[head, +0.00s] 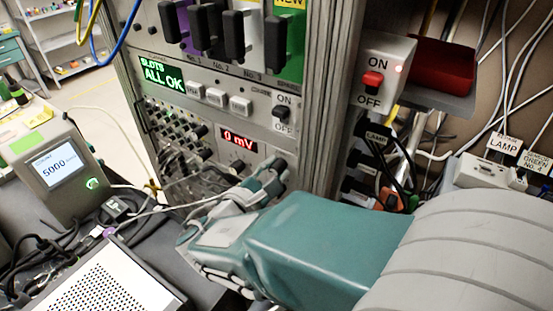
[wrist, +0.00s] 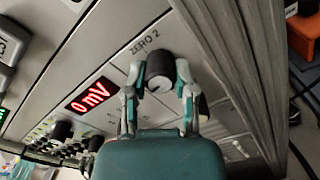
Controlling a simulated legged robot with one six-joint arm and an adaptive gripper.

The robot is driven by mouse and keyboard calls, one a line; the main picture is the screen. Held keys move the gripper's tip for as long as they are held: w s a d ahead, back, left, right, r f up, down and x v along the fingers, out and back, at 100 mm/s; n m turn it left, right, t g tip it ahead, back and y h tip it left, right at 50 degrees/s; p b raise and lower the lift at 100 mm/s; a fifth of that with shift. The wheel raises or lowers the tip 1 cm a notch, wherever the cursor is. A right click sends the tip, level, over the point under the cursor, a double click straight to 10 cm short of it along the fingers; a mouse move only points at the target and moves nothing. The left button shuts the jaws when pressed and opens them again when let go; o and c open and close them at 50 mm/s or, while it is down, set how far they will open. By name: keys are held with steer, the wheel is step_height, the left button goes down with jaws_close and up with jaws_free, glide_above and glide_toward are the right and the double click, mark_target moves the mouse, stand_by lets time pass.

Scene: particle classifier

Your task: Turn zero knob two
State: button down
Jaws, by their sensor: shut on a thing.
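The zero knob two (wrist: 160,64) is a dark round knob under the label "ZERO 2" (wrist: 145,41) in the wrist view. My gripper (wrist: 160,82) has its two fingers on either side of this knob and is shut on it.
A green display (head: 162,75) reads "SLOTS ALL OK". Cables (head: 185,165) hang at the panel's left. A metal post (head: 325,110) stands right of the panel. A box with a red switch (head: 373,80) is further right.

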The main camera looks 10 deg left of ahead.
steer(key=shift+w+r, duration=0.1)
steer(key=shift+r, duration=0.15)
steer(key=c, duration=0.8)
jaws_free()
steer(key=shift+o, duration=0.5)
steer(key=shift+w+d+f, duration=0.1)
steer(key=shift+d, duration=0.15)
steer(key=shift+s+a, duration=0.25)
steer(key=shift+s, duration=0.05)
steer(key=v, duration=1.1)
steer(key=shift+s, duration=0.2)
